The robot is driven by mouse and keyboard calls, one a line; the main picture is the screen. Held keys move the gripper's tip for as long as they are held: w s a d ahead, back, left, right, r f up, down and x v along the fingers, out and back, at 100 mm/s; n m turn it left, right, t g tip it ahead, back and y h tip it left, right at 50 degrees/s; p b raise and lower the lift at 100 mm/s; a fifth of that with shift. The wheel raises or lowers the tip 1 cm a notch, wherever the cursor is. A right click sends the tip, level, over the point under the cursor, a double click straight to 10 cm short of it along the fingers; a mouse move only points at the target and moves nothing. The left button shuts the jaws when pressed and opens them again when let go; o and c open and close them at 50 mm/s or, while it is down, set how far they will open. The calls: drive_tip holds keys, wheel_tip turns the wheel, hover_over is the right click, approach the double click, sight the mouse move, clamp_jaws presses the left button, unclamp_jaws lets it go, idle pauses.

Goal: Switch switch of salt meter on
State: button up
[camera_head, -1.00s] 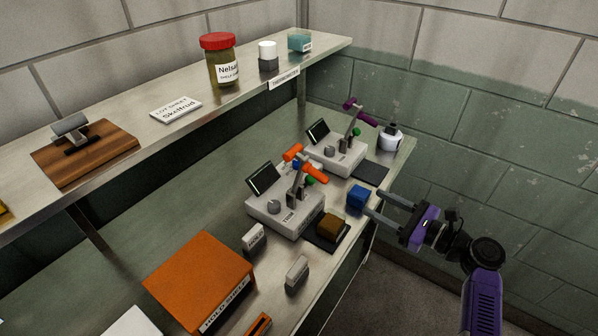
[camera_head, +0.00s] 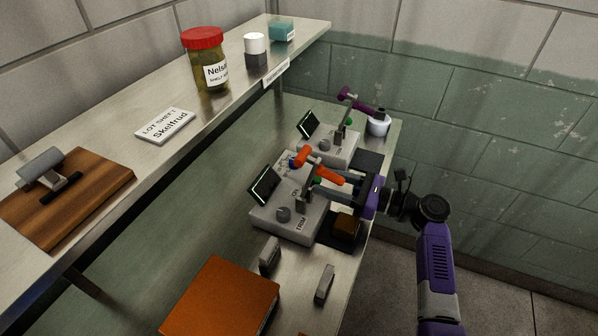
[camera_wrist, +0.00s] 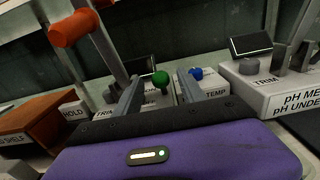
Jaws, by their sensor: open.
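A grey meter box (camera_head: 272,222) with a tilted screen (camera_head: 265,185), a round knob (camera_head: 284,214) and an upright switch lever (camera_head: 302,196) stands on the bench. Its salt label cannot be read. An orange handle (camera_head: 327,174) rises over it. My gripper (camera_head: 322,187) is open beside the lever and under the handle, reaching in from the right. In the wrist view, a green ball knob (camera_wrist: 160,78) shows between the fingers and a blue one (camera_wrist: 196,73) beside the right finger. I cannot tell whether the fingers touch the lever.
A second meter (camera_head: 335,150), with a purple handle (camera_head: 355,103), stands behind; a pH-labelled box (camera_wrist: 285,92) is at right in the wrist view. A brown block (camera_head: 346,222) sits beside the near meter. An orange box (camera_head: 220,298) is in front. A shelf (camera_head: 110,145) hangs above left.

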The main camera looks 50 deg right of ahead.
drive_tip(key=x, duration=0.6)
drive_tip(key=shift+w+p, duration=0.25)
drive_tip(key=shift+p, duration=0.15)
clamp_jaws()
